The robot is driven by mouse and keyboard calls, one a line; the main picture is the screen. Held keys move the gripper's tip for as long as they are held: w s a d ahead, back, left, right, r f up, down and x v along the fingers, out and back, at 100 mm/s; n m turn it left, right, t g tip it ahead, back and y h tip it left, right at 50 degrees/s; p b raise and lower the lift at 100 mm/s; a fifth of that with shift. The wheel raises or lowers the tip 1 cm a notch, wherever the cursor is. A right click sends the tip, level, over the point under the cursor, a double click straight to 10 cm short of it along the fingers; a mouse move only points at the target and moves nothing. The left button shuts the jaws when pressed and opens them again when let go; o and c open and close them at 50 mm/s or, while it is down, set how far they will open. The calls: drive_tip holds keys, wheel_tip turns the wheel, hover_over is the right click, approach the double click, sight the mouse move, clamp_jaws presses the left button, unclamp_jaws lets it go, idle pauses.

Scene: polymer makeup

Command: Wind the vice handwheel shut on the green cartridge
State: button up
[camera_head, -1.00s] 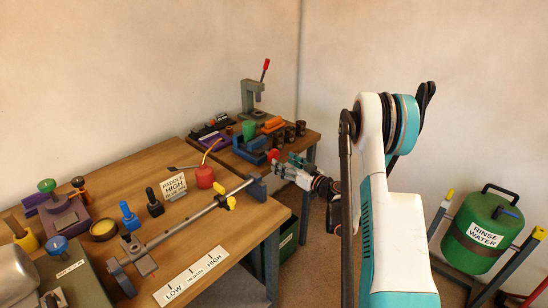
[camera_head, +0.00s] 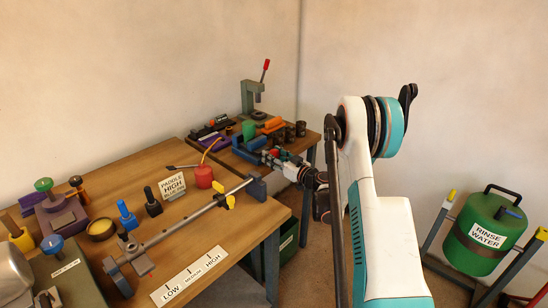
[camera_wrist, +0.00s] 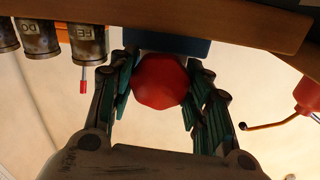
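The green cartridge (camera_head: 249,129) stands upright at the blue vice (camera_head: 240,151) on the far bench; whether the jaws touch it is hidden. The vice's red handwheel (camera_head: 274,153) faces me, partly covered by my gripper (camera_head: 270,157). In the wrist view, the red handwheel (camera_wrist: 160,82) sits between the two fingers of my gripper (camera_wrist: 161,85). The fingers are spread on either side of it, close to its rim; firm contact cannot be made out. The blue vice body (camera_wrist: 168,42) shows behind the wheel. The cartridge is out of the wrist view.
Dark labelled cups (camera_head: 290,133) stand right of the vice, seen also in the wrist view (camera_wrist: 88,42). A red oil can (camera_head: 204,177) stands on the near bench, left of my gripper. A press (camera_head: 252,98) stands behind.

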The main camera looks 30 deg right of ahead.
drive_tip(key=shift+m, duration=2.8)
drive_tip(key=o, duration=1.1)
drive_tip(key=shift+d, duration=0.1)
drive_tip(key=shift+c, duration=0.2)
drive_tip(key=shift+s, duration=0.1)
drive_tip(key=v, duration=0.7)
drive_tip(key=shift+s+d, duration=0.15)
drive_tip(key=shift+s, duration=0.2)
